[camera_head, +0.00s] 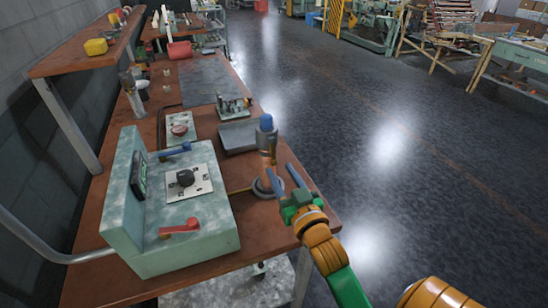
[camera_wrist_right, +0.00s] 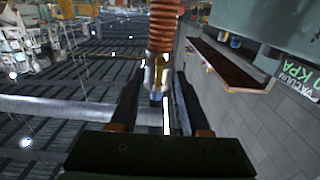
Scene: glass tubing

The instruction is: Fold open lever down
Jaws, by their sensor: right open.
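A pale green control box (camera_head: 185,250) stands on the near end of the brown bench. On its top are a red lever (camera_head: 180,228) at the near side, a blue lever (camera_head: 174,151) at the far side and a black knob (camera_head: 186,178) between them. Both levers look roughly flat. My right gripper (camera_head: 284,180) is open, right of the box, at the bench's right edge, apart from both levers. In the right wrist view, a ribbed orange piece with a metal fitting (camera_wrist_right: 158,70) shows between or just beyond its fingers; contact is unclear. My left gripper is not in view.
An upright burner with a blue top (camera_head: 266,124) stands close beyond my right gripper. A grey plate (camera_head: 238,137) and small metal fixture (camera_head: 233,106) lie behind the box. A shelf (camera_head: 85,62) runs along the left wall.

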